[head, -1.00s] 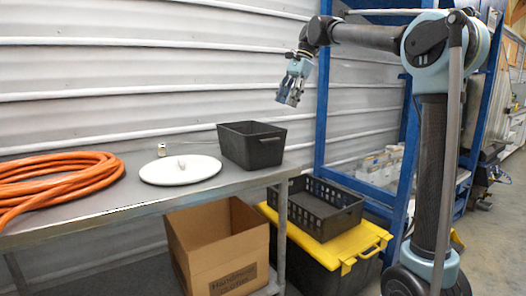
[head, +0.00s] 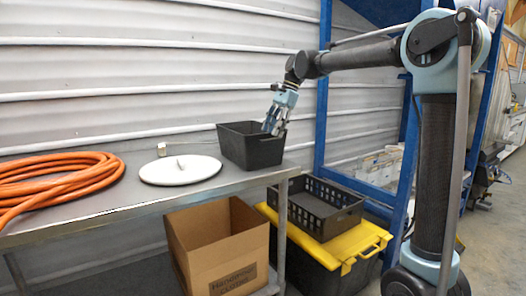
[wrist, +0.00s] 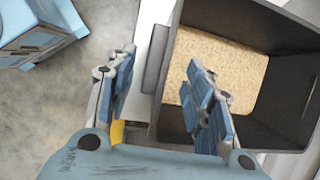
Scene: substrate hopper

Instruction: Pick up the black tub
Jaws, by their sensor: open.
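The black tub (head: 250,150) stands upright on the right end of the metal table, open at the top. In the wrist view the tub (wrist: 290,70) fills the right side, with a tan, grainy layer (wrist: 215,75) on its bottom. My gripper (head: 274,130) is at the tub's right end, pointing down. In the wrist view my gripper (wrist: 165,105) is open, with one finger over the tub's inside and the other outside its near wall. The wall and its handle lip (wrist: 155,65) lie between the fingers. I cannot tell whether either finger touches it.
A white lid (head: 180,169) and a coil of orange hose (head: 60,180) lie on the table (head: 120,205) to the left. Below are a cardboard box (head: 215,250), a black crate (head: 318,208) and a yellow-lidded bin (head: 345,247). A blue rack post (head: 322,90) stands behind at right.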

